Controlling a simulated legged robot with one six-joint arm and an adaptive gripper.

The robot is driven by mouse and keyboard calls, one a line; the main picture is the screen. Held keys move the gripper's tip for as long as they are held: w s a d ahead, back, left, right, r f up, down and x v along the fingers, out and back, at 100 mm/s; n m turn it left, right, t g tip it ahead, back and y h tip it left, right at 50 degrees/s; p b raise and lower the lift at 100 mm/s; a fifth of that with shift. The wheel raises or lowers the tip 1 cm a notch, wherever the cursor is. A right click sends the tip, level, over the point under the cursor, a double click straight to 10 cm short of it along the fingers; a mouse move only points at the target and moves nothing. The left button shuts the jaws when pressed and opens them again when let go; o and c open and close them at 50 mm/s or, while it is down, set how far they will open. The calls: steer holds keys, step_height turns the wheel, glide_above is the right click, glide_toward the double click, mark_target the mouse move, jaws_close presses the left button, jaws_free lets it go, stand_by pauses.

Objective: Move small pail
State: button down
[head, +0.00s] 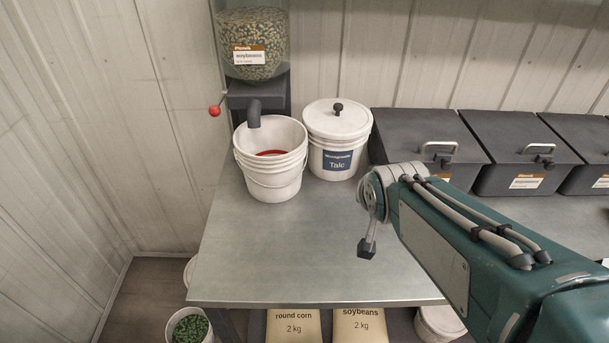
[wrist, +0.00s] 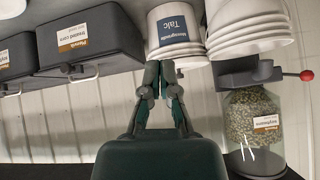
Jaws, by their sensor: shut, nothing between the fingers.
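An open white pail (head: 272,180) stands on the grey metal bench under the spout of the soybean dispenser (head: 255,58). Something red lies inside it; the rest of its inside is hard to make out. In the wrist view, which is upside down, the pail (wrist: 248,32) shows at the upper right. A lidded white Talc bucket (head: 331,138) stands right beside it. My gripper (wrist: 161,75) is shut and empty, and in the wrist view its fingertips overlap the Talc bucket's edge (wrist: 176,32). In the head view my arm's end hangs over the bench, right of and nearer than the pail.
The dispenser has a red-knobbed lever (head: 215,110). Dark lidded bins (head: 425,145) line the back right of the bench (head: 290,250). The bench's front middle is clear. Below are a bucket of green pellets (head: 188,328), sacks (head: 293,327) and a white bucket (head: 440,322).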

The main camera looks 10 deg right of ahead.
steer(key=w+d+f+m+t+y, duration=0.2)
steer(key=w+f+m+t, duration=0.35)
steer(key=w, duration=0.75)
steer(key=w+f+m+y, duration=0.1)
steer(key=f, duration=0.2)
steer(key=w+f+m+t+y, duration=0.1)
steer(key=f+y, duration=0.1)
steer(key=f, duration=0.2)
steer(key=d+f+m+t+y, duration=0.1)
steer(key=f, duration=0.2)
steer(key=shift+w+f+m+y, duration=0.25)
steer(key=shift+w+f+y, duration=0.05)
steer(key=shift+w+f, duration=0.1)
steer(key=shift+s+a+f+m+t, duration=0.15)
steer(key=shift+a+f+m+t, duration=0.05)
steer(key=shift+f+m+t, duration=0.1)
steer(key=shift+s+a+f+y, duration=0.2)
steer(key=shift+a+y, duration=0.2)
steer(key=shift+y, duration=0.2)
steer(key=x, duration=0.9)
steer(key=shift+w+d, duration=0.15)
steer(key=shift+w, duration=0.15)
steer(key=a, duration=0.3)
steer(key=shift+w+a, duration=0.1)
steer(key=shift+a, duration=0.2)
steer(key=shift+a+m, duration=0.3)
steer(key=shift+a, duration=0.05)
